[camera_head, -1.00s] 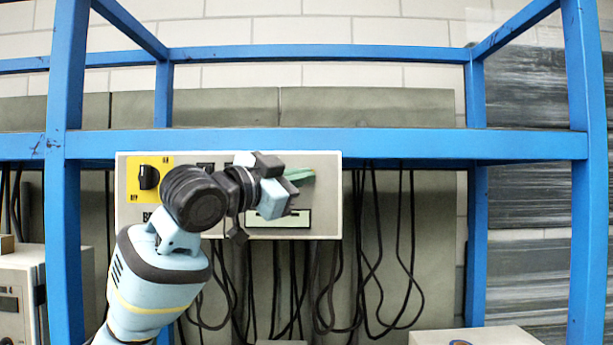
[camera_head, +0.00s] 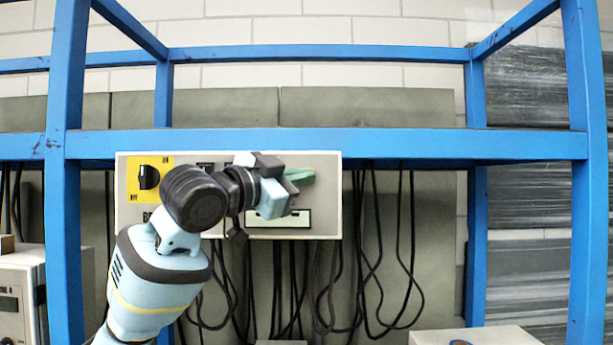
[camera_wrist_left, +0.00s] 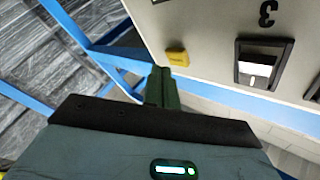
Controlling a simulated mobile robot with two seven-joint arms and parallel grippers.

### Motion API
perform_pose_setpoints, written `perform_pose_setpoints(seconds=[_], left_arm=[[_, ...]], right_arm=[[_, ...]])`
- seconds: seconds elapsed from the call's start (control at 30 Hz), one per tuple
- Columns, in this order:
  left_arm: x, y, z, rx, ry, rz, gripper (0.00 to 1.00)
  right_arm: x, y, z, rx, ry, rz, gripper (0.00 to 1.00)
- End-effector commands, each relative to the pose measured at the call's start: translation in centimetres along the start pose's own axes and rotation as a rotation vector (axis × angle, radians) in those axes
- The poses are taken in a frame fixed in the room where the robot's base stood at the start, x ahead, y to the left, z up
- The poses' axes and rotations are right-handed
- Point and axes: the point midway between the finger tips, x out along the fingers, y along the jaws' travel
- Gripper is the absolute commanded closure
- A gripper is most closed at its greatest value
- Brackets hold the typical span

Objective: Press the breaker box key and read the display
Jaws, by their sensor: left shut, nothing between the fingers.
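The breaker box (camera_head: 128,215) is a pale panel below the blue shelf beam, with a black rotary knob (camera_head: 148,177) on a yellow plate at its left. A pale green display (camera_head: 300,219) sits low on its right part, partly covered by my gripper; I can read no text on it. My left gripper (camera_head: 304,177) is in front of the right part, its green fingers shut and empty. In the left wrist view the shut fingers (camera_wrist_left: 161,88) end close beside a small yellow key (camera_wrist_left: 177,57); I cannot tell whether they touch. The key is hidden in the head view.
In the left wrist view a rocker switch (camera_wrist_left: 262,66) marked 3 is right of the key. Blue rack posts (camera_head: 67,200) and a crossbeam (camera_head: 400,145) frame the box. Black cables (camera_head: 375,260) hang below and beside it. Another pale box (camera_head: 70,265) stands at lower left.

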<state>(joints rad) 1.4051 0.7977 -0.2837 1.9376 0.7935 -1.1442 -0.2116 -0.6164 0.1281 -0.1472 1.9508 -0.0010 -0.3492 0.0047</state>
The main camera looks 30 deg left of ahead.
Motion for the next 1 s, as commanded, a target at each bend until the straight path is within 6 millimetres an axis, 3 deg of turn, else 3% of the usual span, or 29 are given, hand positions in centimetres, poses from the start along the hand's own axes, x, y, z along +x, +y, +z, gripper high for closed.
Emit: perform_pose_setpoints(seconds=[1.0], left_arm=[[0.65,-0.46,0.46,0.0,0.0,0.0,1.0]], right_arm=[[0.01,-0.01,0.0,0.0,0.0,0.0,0.64]])
